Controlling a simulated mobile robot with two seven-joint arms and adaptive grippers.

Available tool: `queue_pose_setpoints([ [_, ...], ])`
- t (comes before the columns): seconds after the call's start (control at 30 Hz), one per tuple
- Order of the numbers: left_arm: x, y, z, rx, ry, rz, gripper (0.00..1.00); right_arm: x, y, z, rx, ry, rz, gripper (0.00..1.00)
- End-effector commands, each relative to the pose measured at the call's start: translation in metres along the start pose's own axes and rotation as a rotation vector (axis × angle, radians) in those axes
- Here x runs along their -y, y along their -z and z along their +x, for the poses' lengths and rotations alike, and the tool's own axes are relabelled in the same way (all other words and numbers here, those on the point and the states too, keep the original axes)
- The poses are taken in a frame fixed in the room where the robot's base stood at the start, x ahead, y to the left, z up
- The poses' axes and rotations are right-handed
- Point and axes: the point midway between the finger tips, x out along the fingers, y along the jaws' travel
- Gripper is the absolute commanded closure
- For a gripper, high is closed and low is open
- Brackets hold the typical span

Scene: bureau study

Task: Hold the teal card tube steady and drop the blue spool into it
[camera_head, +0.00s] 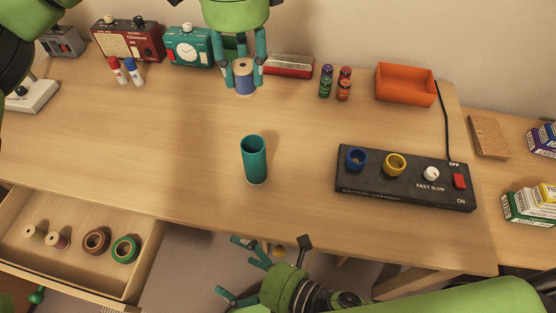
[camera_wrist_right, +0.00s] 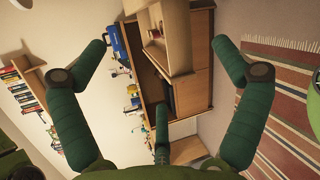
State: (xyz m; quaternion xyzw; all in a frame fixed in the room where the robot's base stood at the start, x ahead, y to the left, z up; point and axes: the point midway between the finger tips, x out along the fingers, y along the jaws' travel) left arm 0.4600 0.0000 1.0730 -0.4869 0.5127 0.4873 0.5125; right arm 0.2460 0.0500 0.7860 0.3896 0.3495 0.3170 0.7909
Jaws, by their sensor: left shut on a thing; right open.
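The teal card tube (camera_head: 255,162) stands upright and open at the top on the desk, near the middle of the head view. Nothing touches it. The blue spool (camera_head: 244,83), with a pale wooden top and blue thread, is held between the fingers of my left gripper (camera_head: 243,77). It is behind the tube in the picture, toward the back of the desk. My right gripper (camera_head: 232,268) is open and empty, below the desk's front edge and apart from the tube. Its spread fingers also show in the right wrist view (camera_wrist_right: 161,50).
A black battery charger (camera_head: 405,195) lies right of the tube. An orange tray (camera_head: 405,87) and small coloured cylinders (camera_head: 326,82) stand behind. An open drawer (camera_head: 85,285) at the front left holds spools and tape rolls. The desk (camera_head: 160,150) around the tube is clear.

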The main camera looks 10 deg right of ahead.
Motion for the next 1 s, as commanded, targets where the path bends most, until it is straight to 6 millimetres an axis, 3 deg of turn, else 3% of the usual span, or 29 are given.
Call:
queue_pose_setpoints([
  [0.03,0.000,0.000,0.000,0.000,0.000,0.000,0.89,-0.004,-0.035,0.000,0.058,-0.041,-0.139,0.02],
  [0.2,0.000,0.000,0.000,0.000,0.000,0.000,0.89,-0.037,-0.118,-0.010,0.208,-0.166,-0.589,0.02],
  [0.4,0.000,0.000,0.000,0.000,0.000,0.000,0.89,-0.013,-0.184,-0.018,0.342,-0.033,-0.925,0.02],
  [0.6,0.000,0.000,0.000,0.000,0.000,0.000,0.89,-0.007,-0.205,-0.021,0.385,0.010,-1.033,0.02],
  [0.83,0.000,0.000,0.000,0.000,0.000,0.000,0.89,0.015,-0.193,-0.013,0.384,0.015,-1.029,0.02],
  [1.0,0.000,0.000,0.000,0.000,0.000,0.000,0.89,0.019,-0.190,-0.007,0.402,-0.002,-1.030,0.02],
])
